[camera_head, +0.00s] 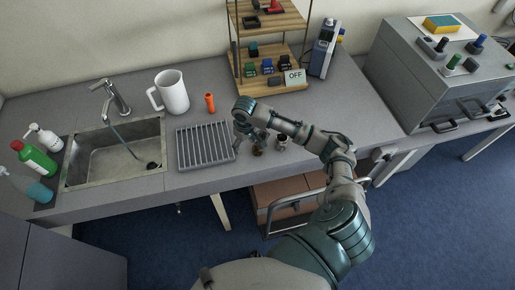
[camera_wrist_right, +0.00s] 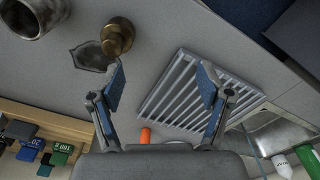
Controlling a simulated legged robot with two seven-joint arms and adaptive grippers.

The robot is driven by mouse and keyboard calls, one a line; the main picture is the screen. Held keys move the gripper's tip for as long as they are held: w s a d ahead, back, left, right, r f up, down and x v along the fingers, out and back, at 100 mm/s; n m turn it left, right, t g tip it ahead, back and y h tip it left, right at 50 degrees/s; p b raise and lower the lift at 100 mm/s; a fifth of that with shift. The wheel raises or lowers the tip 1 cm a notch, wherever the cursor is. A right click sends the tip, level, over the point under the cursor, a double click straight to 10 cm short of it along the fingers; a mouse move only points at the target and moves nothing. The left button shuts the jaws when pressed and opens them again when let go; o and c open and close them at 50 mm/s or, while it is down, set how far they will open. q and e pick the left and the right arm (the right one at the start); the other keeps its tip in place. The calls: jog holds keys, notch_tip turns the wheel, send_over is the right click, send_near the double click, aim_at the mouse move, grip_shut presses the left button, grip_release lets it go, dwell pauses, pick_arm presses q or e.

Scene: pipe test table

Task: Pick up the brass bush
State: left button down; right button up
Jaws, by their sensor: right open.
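The brass bush (camera_wrist_right: 117,36) is a small round golden-brown piece on the grey bench, at the top of the right wrist view. In the head view the bush (camera_head: 258,150) is small and dark, close to the bench's front edge. My right gripper (camera_wrist_right: 161,85) is open and empty, with its two blue-padded fingers spread. The bush lies beyond the tip of the left-hand finger in the wrist view, not between the fingers. In the head view the right gripper (camera_head: 249,142) is beside the bush, and its fingers are hard to make out. My left gripper does not show.
A metal cylinder (camera_head: 281,143) stands close to the bush. A ribbed drain rack (camera_head: 205,146) lies left of the gripper, with the sink (camera_head: 112,155) beyond it. An orange piece (camera_head: 210,102), a white jug (camera_head: 172,91) and a wooden shelf (camera_head: 269,50) stand farther back.

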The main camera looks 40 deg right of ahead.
jog(key=w+d+r+m, duration=0.1)
jog(key=d+r+m, duration=0.1)
jog(key=d+r, duration=0.5)
jog(key=f, duration=0.7)
jog(key=f+p, duration=0.1)
jog(key=f, duration=0.3)
jog(key=shift+a+f, duration=0.15)
jog(key=shift+a, duration=0.1)
jog(key=f, duration=0.5)
jog(key=shift+s+f+p, duration=0.3)
jog(key=shift+p, duration=0.05)
grip_shut()
jog(key=shift+r, duration=0.1)
